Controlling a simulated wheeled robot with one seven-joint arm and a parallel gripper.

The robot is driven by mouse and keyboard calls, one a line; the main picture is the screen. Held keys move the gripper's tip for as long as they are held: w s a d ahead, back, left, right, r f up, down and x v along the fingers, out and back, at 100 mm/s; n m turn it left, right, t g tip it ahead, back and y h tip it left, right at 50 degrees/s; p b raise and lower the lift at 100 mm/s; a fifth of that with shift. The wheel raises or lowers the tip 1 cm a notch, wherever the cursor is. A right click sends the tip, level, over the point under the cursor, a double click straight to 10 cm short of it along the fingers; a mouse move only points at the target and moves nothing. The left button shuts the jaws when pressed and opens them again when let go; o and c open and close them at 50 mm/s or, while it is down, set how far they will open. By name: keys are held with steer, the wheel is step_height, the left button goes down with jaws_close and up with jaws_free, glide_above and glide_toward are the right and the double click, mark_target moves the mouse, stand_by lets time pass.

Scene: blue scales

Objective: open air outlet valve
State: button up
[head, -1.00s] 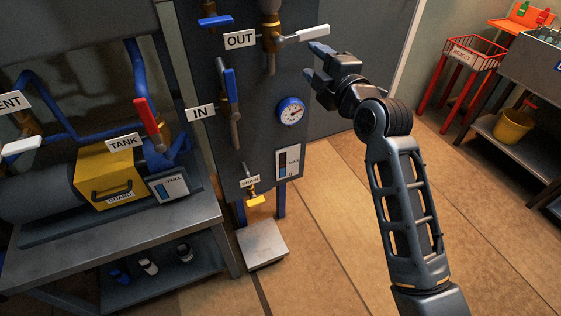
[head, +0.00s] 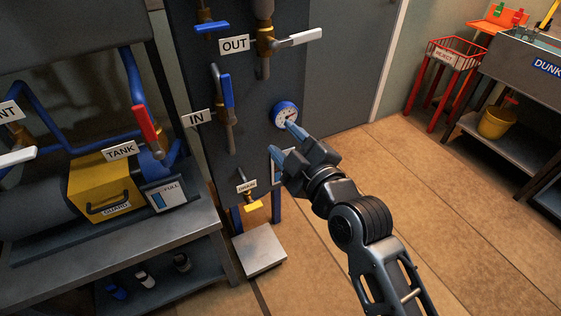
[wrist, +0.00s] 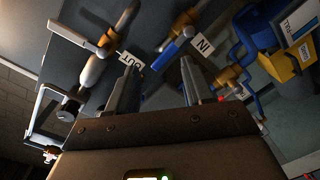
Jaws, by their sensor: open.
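The valve at the OUT label (head: 234,44) has a brass body (head: 265,42) and a white lever (head: 300,38) that points right, roughly across the vertical pipe. In the wrist view, this white lever (wrist: 72,34) and the OUT label (wrist: 132,61) are at upper left. My gripper (head: 284,142) is open and empty. In the head view it appears well below the white lever, in front of the panel near the gauge. Its fingers (wrist: 158,78) are spread in the wrist view, apart from the lever.
The IN valve's blue lever (head: 228,91) points along its pipe, left of my gripper. A round gauge (head: 286,114) and a yellow drain lever (head: 253,206) are near. A bench with a tank (head: 35,198) stands left. Floor at right (head: 400,190) is clear.

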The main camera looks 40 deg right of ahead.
steer(key=shift+s+a+f+m, duration=0.25)
steer(key=shift+s+a+f, duration=0.15)
steer(key=shift+s+a, duration=0.25)
steer(key=shift+s+a+f+m, duration=0.25)
steer(key=shift+s+a+f, duration=0.15)
steer(key=shift+a, duration=0.3)
